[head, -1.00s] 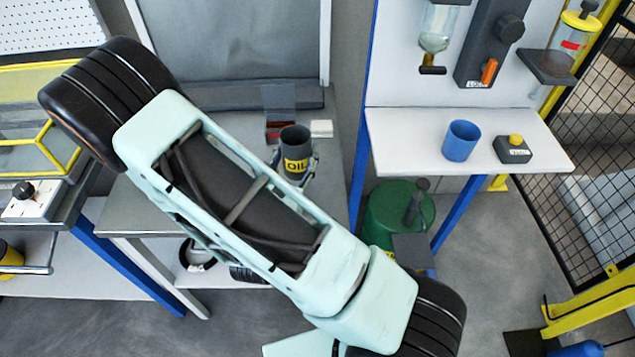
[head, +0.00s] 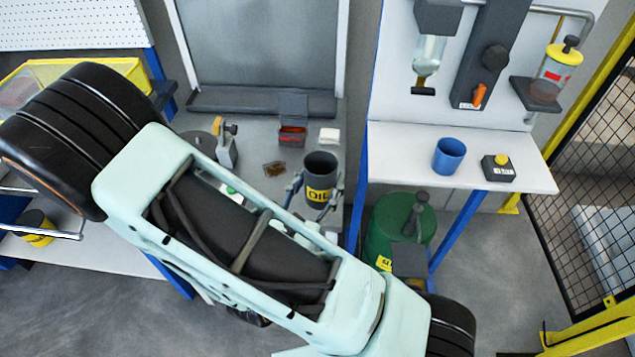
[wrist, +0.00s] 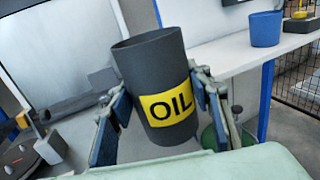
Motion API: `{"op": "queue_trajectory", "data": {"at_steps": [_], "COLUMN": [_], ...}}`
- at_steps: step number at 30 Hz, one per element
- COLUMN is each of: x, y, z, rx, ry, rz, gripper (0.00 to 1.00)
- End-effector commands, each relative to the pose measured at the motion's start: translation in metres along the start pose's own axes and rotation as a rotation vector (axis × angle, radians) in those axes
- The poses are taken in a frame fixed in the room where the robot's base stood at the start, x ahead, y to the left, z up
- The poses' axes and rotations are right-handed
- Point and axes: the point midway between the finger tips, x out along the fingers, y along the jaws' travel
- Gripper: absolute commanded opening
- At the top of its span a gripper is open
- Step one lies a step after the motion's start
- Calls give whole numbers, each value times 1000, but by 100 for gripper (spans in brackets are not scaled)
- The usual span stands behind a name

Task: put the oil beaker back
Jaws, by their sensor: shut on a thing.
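The oil beaker (head: 320,172) is a dark grey open cylinder with a yellow OIL label. In the head view it is in the middle, over the grey bench (head: 262,207). My gripper (head: 313,193) has one finger on each side of it and is shut on it. The wrist view shows the beaker (wrist: 158,70) large and slightly tilted between the two blue-padded fingers (wrist: 160,110). Its base is partly hidden, and I cannot tell whether it touches the bench. My pale green arm covers part of the bench.
At right, a white shelf (head: 490,160) holds a blue cup (head: 449,155) and a yellow-button box (head: 498,168). A green drum (head: 385,225) stands below.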

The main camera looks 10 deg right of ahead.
Motion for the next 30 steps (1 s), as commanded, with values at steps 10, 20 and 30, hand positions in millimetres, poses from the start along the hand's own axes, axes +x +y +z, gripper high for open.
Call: {"op": "queue_trajectory", "data": {"at_steps": [10, 20, 30], "x": [30, 39, 46], "y": [14, 24, 29], "z": [-16, -24, -29], "rx": [-1, 4, 6], "ry": [-3, -2, -3], "rz": [-4, 0, 0], "gripper": [13, 13, 13]}}
